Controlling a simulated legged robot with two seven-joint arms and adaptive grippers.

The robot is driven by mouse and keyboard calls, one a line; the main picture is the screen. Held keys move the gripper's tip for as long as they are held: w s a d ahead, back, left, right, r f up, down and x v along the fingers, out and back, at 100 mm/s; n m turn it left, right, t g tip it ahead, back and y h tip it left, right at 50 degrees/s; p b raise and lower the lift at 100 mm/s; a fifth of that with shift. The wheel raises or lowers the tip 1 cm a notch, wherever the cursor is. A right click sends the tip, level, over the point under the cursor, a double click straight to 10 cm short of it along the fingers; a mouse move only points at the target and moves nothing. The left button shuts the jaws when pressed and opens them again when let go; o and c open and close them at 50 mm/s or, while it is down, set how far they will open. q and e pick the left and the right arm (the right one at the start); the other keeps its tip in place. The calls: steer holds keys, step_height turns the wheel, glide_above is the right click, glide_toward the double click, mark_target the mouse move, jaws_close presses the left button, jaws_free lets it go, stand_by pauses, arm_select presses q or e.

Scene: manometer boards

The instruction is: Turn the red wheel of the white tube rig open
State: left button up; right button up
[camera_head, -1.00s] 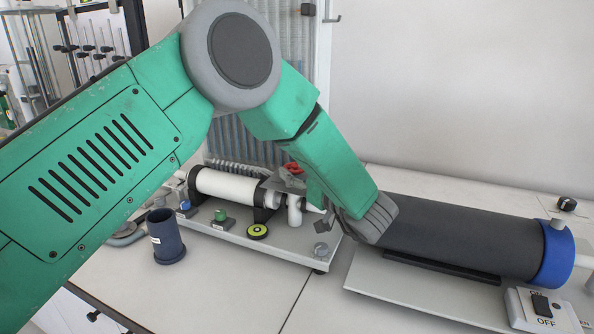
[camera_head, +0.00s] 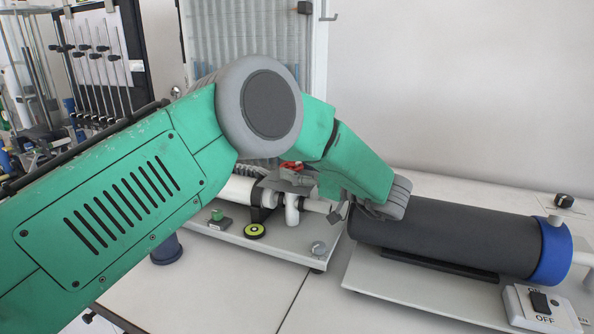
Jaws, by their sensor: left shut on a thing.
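The white tube rig stands on a pale base at the centre; its white horizontal tube (camera_head: 237,190) partly shows behind my arm. My green left arm and wrist hide much of the gripper and the right part of the rig. The exact finger contact is hard to see. My right gripper is not in view.
A large dark cylinder (camera_head: 450,235) with a blue end cap (camera_head: 552,252) lies to the right, close under my wrist. A switch box (camera_head: 542,308) is at the lower right. A dark blue cup (camera_head: 166,249) stands at the left. The front bench is clear.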

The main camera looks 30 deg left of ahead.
mark_target(299, 166)
arm_select(q)
steer(key=shift+d, duration=0.1)
steer(key=o, duration=1)
steer(key=shift+c, duration=0.2)
steer(key=shift+o, duration=0.9)
steer(key=shift+w, duration=0.15)
steer(key=shift+d, duration=0.1)
steer(key=shift+r, duration=0.1)
step_height(299, 166, up, 10)
steer(key=shift+f, duration=0.15)
